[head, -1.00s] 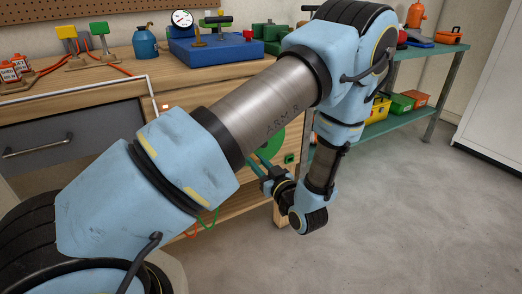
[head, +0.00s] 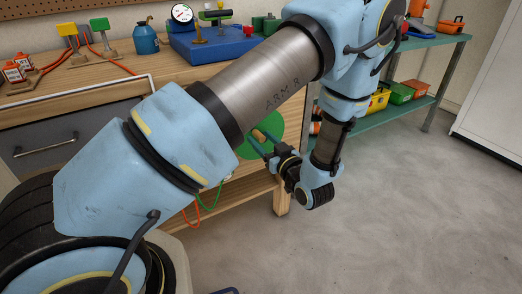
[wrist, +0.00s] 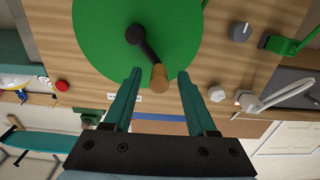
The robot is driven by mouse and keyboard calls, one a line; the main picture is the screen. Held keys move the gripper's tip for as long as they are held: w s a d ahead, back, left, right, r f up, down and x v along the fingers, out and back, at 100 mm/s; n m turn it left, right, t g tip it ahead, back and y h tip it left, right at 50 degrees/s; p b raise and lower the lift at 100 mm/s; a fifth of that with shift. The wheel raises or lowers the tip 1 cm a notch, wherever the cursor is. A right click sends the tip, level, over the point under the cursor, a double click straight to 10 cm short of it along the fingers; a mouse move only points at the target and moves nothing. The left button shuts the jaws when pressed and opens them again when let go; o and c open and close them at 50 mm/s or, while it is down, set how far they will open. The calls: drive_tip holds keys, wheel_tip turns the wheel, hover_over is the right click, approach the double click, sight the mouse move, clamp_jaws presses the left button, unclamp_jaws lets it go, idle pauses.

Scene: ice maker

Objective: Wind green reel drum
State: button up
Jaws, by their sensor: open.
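The green reel drum (wrist: 105,35) is a round disc on the wooden bench side, large at the top of the wrist view. In the head view the drum (head: 264,126) shows partly behind my arm. A dark crank arm (wrist: 146,46) runs from its hub to a tan wooden handle (wrist: 159,77); the handle also shows in the head view (head: 258,135). My gripper (wrist: 160,75) is open, with its two teal fingers on either side of the handle's end. A gap shows between the handle and each finger. My gripper (head: 257,146) faces the drum in the head view.
The wooden workbench (head: 110,88) carries a blue block with a gauge (head: 205,45) and cabled switches. Green and orange cables (head: 208,200) hang below it. A green shelf (head: 435,45) stands at the right. The grey floor (head: 400,215) is clear.

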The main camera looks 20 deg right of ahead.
drive_tip(key=s+d, duration=0.1)
drive_tip(key=s, duration=0.5)
drive_tip(key=shift+s+d, duration=0.15)
drive_tip(key=shift+s, duration=0.25)
idle(0.3)
